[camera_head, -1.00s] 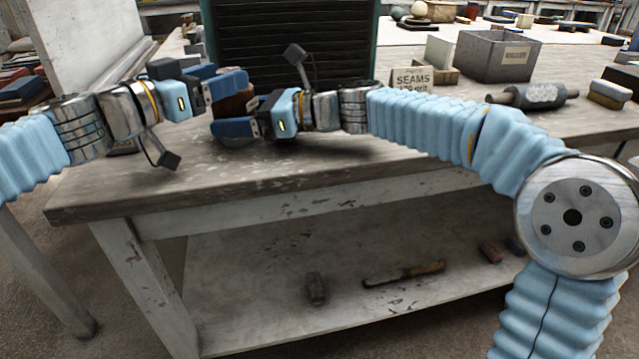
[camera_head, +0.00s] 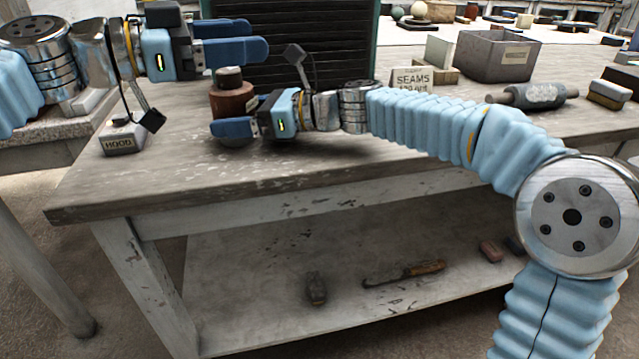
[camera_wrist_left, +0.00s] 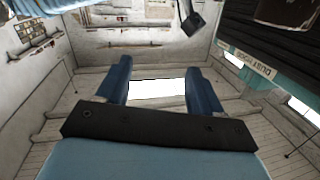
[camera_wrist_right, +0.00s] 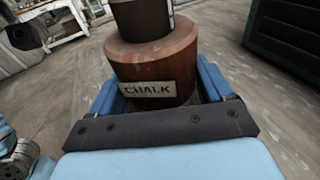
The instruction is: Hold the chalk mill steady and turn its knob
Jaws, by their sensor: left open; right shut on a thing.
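The chalk mill is a reddish-brown wooden cylinder (camera_head: 232,100) standing upright on the workbench, with a dark knob (camera_head: 228,76) on top. In the right wrist view its body (camera_wrist_right: 152,62) carries a label reading CHALK, and the dark upper part (camera_wrist_right: 140,18) is cut off by the frame. My right gripper (camera_head: 232,129) is shut around the lower part of the mill, one finger on each side. My left gripper (camera_head: 236,38) is open and empty, above the knob and apart from it. It also shows empty in the left wrist view (camera_wrist_left: 158,85).
A dark slatted cabinet (camera_head: 310,40) stands behind the mill. A small block labelled HOOD (camera_head: 122,138) is at the bench's left end. A SEAMS card (camera_head: 411,79), a grey bin (camera_head: 496,56) and a roller (camera_head: 535,95) are to the right. The front bench edge is clear.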

